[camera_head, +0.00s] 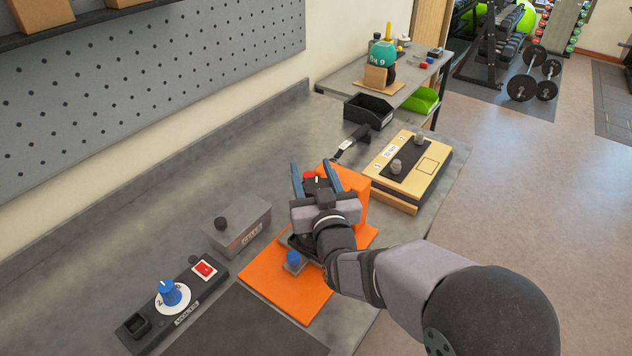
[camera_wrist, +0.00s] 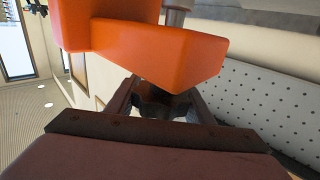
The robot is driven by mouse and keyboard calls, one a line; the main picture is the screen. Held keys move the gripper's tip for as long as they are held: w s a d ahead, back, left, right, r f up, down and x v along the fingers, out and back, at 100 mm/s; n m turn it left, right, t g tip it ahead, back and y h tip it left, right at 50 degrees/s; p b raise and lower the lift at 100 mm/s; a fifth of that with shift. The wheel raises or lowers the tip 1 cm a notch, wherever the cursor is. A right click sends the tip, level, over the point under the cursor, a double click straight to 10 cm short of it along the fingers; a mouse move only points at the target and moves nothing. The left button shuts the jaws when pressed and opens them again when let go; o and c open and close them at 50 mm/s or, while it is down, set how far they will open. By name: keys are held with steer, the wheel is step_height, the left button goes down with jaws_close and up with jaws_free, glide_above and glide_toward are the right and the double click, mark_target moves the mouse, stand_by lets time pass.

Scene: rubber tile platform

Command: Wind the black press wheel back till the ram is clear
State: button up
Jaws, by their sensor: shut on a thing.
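The orange press (camera_head: 352,190) stands on an orange base plate (camera_head: 262,277) near the bench's right edge. In the wrist view the dark, scalloped wheel (camera_wrist: 163,103) sits between the fingers, below the orange press body (camera_wrist: 160,55). A grey metal cylinder (camera_wrist: 176,17) shows behind the orange body. I cannot tell whether it is the ram.
A grey box with a black knob (camera_head: 238,225) and a blue-dial panel (camera_head: 172,293) lie left. A wooden-topped box (camera_head: 412,168) and black-handled tool (camera_head: 351,142) are behind.

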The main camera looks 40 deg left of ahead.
steer(key=n+g+y+b, duration=0.1)
steer(key=n+g+y, duration=0.1)
steer(key=shift+s+a+f+g+b, duration=0.1)
steer(key=shift+s+f+g+b, duration=0.05)
steer(key=shift+g+b, duration=0.25)
steer(key=n+g, duration=0.1)
steer(key=n+g+y, duration=0.1)
steer(key=g, duration=0.1)
steer(key=shift+s+a+r+y, duration=0.2)
steer(key=shift+s+y, duration=0.1)
steer(key=shift+s, duration=0.05)
steer(key=shift+s+a+n+g+y+p, duration=0.1)
steer(key=shift+s+n+g+p, duration=0.35)
steer(key=shift+n+g+p, duration=0.9)
steer(key=shift+s+n+g+y+p, duration=0.1)
steer(key=shift+s+n+g+p, duration=0.25)
steer(key=shift+n+g, duration=1.2)
steer(key=shift+s+a+n+g+y+p, duration=0.1)
steer(key=shift+s+n+g+p, duration=0.55)
steer(key=shift+g, duration=1.55)
steer(key=shift+r, duration=0.1)
steer(key=o, duration=1)
steer(key=shift+o, duration=0.2)
steer(key=shift+d, duration=0.1)
